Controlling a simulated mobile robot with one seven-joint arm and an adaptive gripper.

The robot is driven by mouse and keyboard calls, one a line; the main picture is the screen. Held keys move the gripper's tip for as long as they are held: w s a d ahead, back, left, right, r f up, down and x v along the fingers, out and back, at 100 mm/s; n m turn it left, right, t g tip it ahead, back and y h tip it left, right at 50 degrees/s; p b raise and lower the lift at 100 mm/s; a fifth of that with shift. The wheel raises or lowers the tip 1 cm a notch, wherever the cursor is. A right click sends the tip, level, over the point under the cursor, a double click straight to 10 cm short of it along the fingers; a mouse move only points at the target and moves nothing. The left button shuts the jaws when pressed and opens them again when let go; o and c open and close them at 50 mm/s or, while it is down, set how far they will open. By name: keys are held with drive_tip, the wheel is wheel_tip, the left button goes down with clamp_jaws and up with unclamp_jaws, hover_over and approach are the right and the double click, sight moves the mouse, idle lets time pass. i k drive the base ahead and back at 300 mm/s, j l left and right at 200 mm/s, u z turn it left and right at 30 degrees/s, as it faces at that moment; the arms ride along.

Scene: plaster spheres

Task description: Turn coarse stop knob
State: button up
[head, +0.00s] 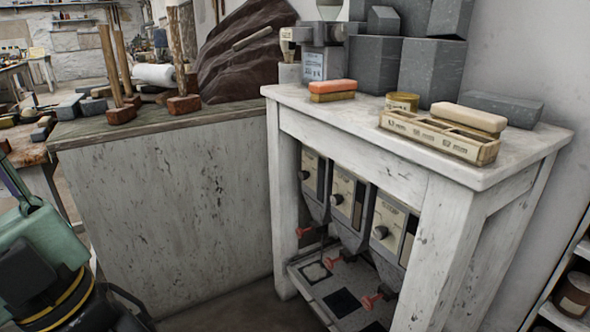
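Under the white table, three grey dispensers with beige front panels stand in a row. Each panel has a dark round knob: the left knob (303,175), the middle knob (336,199) and the right knob (380,232). The panel labels are too small to read, so I cannot tell which knob is the coarse stop. Red handles (333,262) show below the dispensers' funnels. Part of my arm shows at the lower left, well apart from the knobs. My gripper is not in view.
The white table (285,97) overhangs the dispensers, and its front right leg (425,255) stands close beside the right one. A low tray (308,281) lies below. A wooden cabinet (170,190) stands to the left. A sectioned box (440,134) and grey blocks sit on top.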

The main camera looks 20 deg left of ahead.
sight(304, 175)
drive_tip(key=i+j, duration=0.2)
drive_tip(key=j, duration=0.15)
drive_tip(key=i+j+z, duration=0.1)
drive_tip(key=j, duration=0.3)
drive_tip(key=i+j, duration=0.3)
drive_tip(key=i+j+z, duration=0.15)
drive_tip(key=j, duration=0.3)
drive_tip(key=i+j, duration=0.15)
drive_tip(key=j, duration=0.25)
